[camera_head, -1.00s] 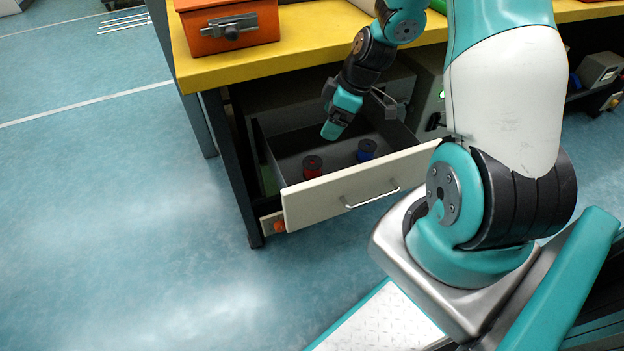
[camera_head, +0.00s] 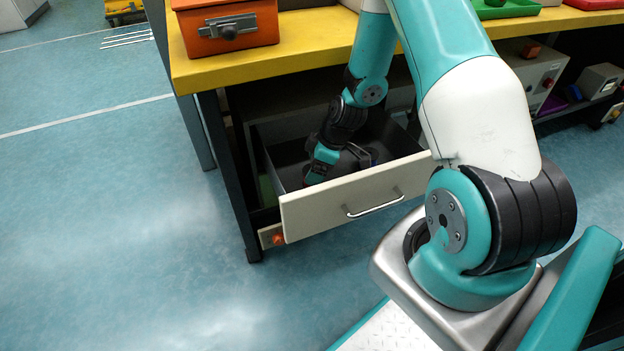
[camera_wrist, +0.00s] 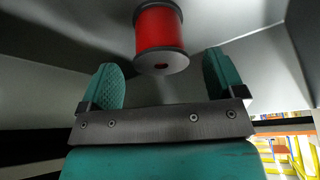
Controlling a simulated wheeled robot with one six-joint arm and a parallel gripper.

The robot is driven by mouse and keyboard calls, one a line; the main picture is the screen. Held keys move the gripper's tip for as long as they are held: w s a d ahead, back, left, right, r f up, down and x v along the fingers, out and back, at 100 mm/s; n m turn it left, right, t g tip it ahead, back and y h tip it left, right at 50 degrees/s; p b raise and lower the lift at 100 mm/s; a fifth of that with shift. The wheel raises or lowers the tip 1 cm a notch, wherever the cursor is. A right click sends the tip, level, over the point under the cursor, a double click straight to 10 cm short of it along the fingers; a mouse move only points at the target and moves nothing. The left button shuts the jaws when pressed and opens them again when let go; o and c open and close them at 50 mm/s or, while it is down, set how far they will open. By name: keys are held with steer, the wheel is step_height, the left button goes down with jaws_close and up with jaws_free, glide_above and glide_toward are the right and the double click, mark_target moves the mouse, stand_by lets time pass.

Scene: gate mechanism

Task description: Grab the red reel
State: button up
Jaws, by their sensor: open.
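The red reel (camera_wrist: 161,33) shows in the wrist view at the top middle, with dark rims and its end towards me. My gripper (camera_wrist: 163,80) is open, with a teal finger on each side. The reel lies just beyond the fingertips, roughly centred between them and not held. In the head view my gripper (camera_head: 340,165) is down inside the open drawer (camera_head: 355,198), and my wrist hides the red reel there. The blue reel is mostly hidden too; a small bluish patch shows beside my gripper.
The drawer's pale front and dark side walls stand close around my gripper. The yellow bench top (camera_head: 310,62) overhangs the back of the drawer. An orange box (camera_head: 228,27) sits on the bench. Open floor lies to the left.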

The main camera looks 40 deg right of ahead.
steer(key=b+x, duration=0.1)
steer(key=x, duration=0.3)
steer(key=shift+f, duration=0.15)
steer(key=shift+c, duration=0.5)
steer(key=c, duration=1)
